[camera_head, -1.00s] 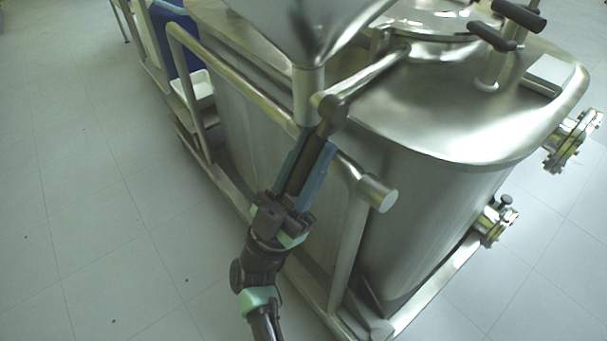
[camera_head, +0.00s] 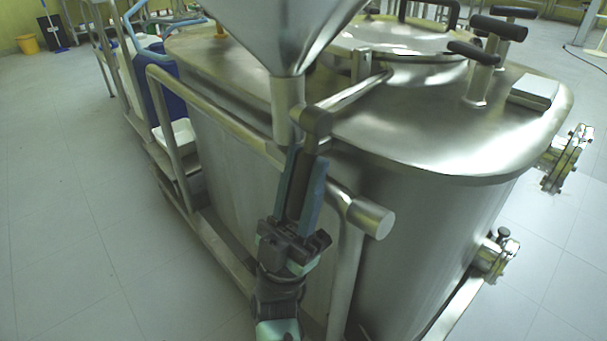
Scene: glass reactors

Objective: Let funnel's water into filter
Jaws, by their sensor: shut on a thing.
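The steel funnel (camera_head: 285,28) is at the top of the view, its upper part cut off by the frame edge. Its spout (camera_head: 288,110) runs straight down beside the large steel filter vessel (camera_head: 420,150). No water is visible.
A steel rail (camera_head: 225,115) with a round end (camera_head: 371,217) runs close behind my gripper. A lid (camera_head: 390,45) with dark handles is on the vessel's top. Flanged ports (camera_head: 495,255) stick out at right. Blue containers (camera_head: 160,85) stand at left. The left floor is clear.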

